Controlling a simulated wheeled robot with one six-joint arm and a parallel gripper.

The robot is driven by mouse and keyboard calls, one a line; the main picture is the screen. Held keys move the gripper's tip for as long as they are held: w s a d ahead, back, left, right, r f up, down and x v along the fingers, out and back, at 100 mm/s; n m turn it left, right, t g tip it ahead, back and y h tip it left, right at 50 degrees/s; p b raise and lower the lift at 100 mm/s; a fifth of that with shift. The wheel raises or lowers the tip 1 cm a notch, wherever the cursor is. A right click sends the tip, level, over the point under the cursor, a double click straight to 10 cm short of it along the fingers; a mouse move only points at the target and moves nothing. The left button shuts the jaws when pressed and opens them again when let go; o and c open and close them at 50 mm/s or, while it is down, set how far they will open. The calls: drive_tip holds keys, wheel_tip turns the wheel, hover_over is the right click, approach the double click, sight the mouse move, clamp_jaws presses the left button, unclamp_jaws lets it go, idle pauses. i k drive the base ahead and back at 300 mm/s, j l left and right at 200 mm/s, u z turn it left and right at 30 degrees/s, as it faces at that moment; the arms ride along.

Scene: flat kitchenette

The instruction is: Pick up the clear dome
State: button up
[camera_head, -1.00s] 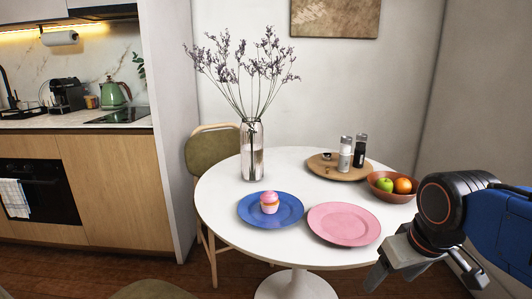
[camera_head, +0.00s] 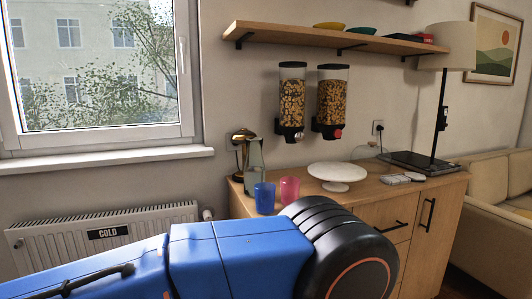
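A faint, see-through shape that looks like the clear dome (camera_head: 365,151) stands at the back of the wooden sideboard (camera_head: 385,188), by the wall. It is small and hard to make out. A white cake stand (camera_head: 337,174) stands in front of it and to the left, with nothing on it. My blue and black arm fills the lower middle of the view, in front of the sideboard's left part. My gripper is not in view.
A blue cup (camera_head: 264,197), a pink cup (camera_head: 289,190) and a carafe (camera_head: 254,160) stand on the sideboard's left end. Two cereal dispensers (camera_head: 292,98) hang above. A lamp (camera_head: 441,85) and a dark flat device (camera_head: 418,162) are at right, with small white items (camera_head: 394,180).

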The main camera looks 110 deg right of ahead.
sight(375, 158)
drive_tip(key=z, duration=4.55)
